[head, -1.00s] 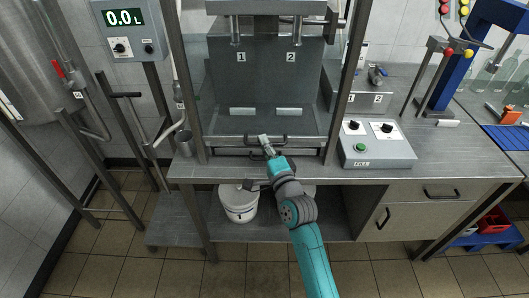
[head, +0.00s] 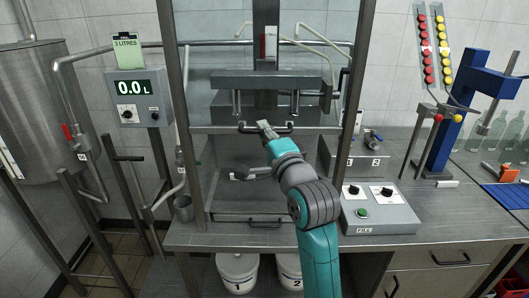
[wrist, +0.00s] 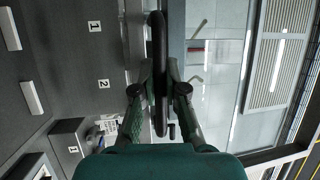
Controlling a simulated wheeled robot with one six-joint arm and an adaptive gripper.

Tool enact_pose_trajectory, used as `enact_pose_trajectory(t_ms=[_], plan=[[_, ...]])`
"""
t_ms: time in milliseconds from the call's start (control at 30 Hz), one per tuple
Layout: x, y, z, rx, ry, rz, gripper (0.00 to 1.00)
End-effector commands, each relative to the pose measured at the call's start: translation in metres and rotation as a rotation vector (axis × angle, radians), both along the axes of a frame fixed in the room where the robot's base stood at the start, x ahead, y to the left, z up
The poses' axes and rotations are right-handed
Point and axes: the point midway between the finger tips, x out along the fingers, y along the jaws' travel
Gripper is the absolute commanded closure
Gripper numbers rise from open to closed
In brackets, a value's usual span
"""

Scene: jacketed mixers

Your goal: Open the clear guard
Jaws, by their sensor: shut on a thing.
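The clear guard is a see-through pane between two grey posts, with a grey bottom rail (head: 212,129). In the head view the rail is raised well above the bench, leaving a gap under it. A black bar handle (head: 284,130) sits on the rail. My gripper (head: 267,130) is shut on this handle. In the wrist view the handle (wrist: 160,45) stands as a dark upright bar between my fingers (wrist: 158,88). My fingers hide part of the handle in the head view.
A control box (head: 378,211) with a green button stands on the bench at the right. A grey press plate (head: 235,80) is behind the guard. A display box (head: 140,97) reads 0.0 L at left. White buckets (head: 237,272) stand underneath.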

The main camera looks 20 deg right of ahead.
Motion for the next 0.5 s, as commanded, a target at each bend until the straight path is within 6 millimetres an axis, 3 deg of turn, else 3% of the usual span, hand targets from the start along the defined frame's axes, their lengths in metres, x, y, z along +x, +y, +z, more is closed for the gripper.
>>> enact_pose_trajectory(t_ms=[167, 500], plan=[[0.0, 0.0003, 0.0127, 0.0, -0.002, 0.001, 1.0], [0.0003, 0.0005, 0.0139, 0.0, 0.0, 0.001, 1.0]])
